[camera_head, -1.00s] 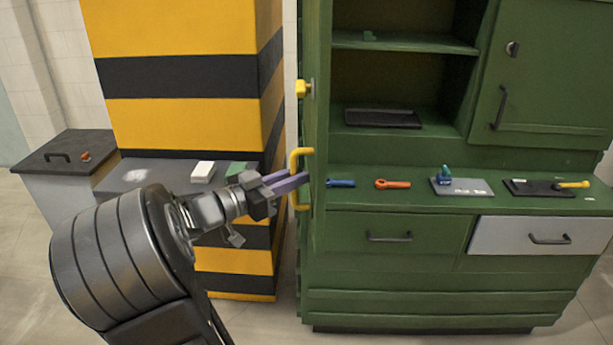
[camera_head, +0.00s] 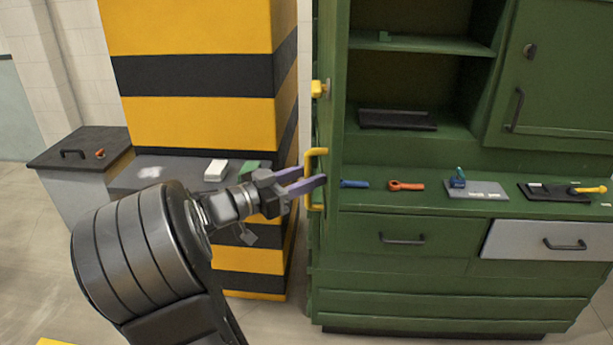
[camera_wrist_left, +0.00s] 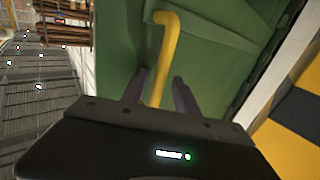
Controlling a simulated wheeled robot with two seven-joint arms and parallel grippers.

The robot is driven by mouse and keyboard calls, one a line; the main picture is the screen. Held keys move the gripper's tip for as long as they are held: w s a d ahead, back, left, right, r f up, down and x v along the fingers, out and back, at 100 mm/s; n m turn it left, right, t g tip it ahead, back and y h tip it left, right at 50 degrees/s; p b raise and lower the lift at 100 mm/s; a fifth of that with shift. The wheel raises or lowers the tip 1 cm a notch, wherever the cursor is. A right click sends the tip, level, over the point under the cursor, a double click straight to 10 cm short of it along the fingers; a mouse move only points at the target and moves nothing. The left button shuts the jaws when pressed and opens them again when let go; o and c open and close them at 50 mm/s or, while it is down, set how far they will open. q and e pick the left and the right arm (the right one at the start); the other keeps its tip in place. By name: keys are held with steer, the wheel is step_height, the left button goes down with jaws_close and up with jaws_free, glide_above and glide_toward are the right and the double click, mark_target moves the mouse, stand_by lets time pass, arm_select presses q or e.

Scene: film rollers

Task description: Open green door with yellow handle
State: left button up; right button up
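The green door (camera_head: 328,130) stands swung open, seen nearly edge-on at the left side of the green cabinet, with the shelves behind it exposed. Its yellow handle (camera_head: 308,180) is on the door's left-facing side. My left gripper (camera_head: 306,178) is at the handle with its purple fingers spread. In the left wrist view, the yellow handle (camera_wrist_left: 166,55) runs down between the two fingers (camera_wrist_left: 160,95), with visible gaps on both sides. The green door (camera_wrist_left: 115,50) fills the background there. My right gripper is out of view.
A yellow-and-black striped pillar (camera_head: 200,110) stands left of the door, behind my left arm. A low grey cabinet (camera_head: 80,165) is further left. Several tools, including an orange wrench (camera_head: 406,186), lie on the green counter. A grey drawer (camera_head: 545,240) is at right.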

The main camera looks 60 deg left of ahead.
arm_select(q)
steer(key=s+b, duration=0.1)
steer(key=s, duration=0.7)
stand_by(0.6)
